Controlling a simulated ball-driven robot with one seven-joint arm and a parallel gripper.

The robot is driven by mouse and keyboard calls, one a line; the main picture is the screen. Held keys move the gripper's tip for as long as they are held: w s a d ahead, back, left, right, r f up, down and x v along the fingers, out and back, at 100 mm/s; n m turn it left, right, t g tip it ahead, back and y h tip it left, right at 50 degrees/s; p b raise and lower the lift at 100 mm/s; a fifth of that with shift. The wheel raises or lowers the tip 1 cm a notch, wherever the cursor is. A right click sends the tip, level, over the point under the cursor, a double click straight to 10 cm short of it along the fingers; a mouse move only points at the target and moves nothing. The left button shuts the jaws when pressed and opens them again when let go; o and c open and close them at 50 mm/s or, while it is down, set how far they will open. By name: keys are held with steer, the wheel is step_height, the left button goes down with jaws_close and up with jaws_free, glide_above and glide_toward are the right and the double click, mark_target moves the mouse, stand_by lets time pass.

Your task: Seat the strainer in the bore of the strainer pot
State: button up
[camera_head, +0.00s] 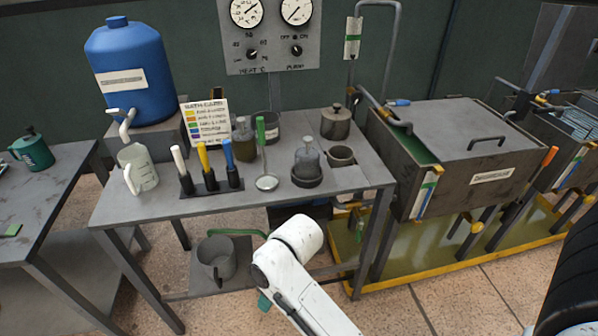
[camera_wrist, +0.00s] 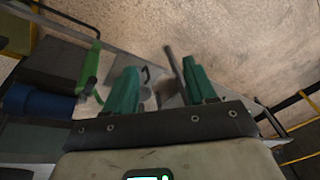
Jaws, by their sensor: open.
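A long-handled tool with a green handle (camera_head: 262,133) and a round metal bowl (camera_head: 266,183) stands on the bench; it looks like the strainer, though its mesh is too small to make out. In the head view my white arm covers most of the gripper, low in front of the bench and away from the bowl.
A rack with white, yellow and blue handles (camera_head: 210,182), a jug (camera_head: 138,167), a bottle (camera_head: 308,160) and a lidded pot (camera_head: 335,122) crowd the bench. A grey pot (camera_head: 217,259) stands on the low shelf. A large lidded tank (camera_head: 455,150) is at right.

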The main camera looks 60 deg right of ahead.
steer(key=w+d+r+t, duration=0.1)
steer(key=w+d+r, duration=0.3)
steer(key=w+d, duration=0.3)
step_height(320, 180, up, 21)
steer(key=h+b, duration=0.1)
steer(key=h, duration=0.1)
glide_above(310, 139)
steer(key=s, duration=0.2)
steer(key=shift+t, duration=0.4)
steer(key=x, duration=0.5)
steer(key=shift+w+a+f, duration=0.1)
steer(key=shift+w+f+p, duration=0.2)
steer(key=shift+f+p, duration=0.2)
steer(key=shift+f, duration=1)
steer(key=shift+w+f+p, duration=0.15)
steer(key=shift+f+p, duration=0.2)
steer(key=shift+f, duration=1.05)
steer(key=shift+c, duration=0.5)
jaws_close()
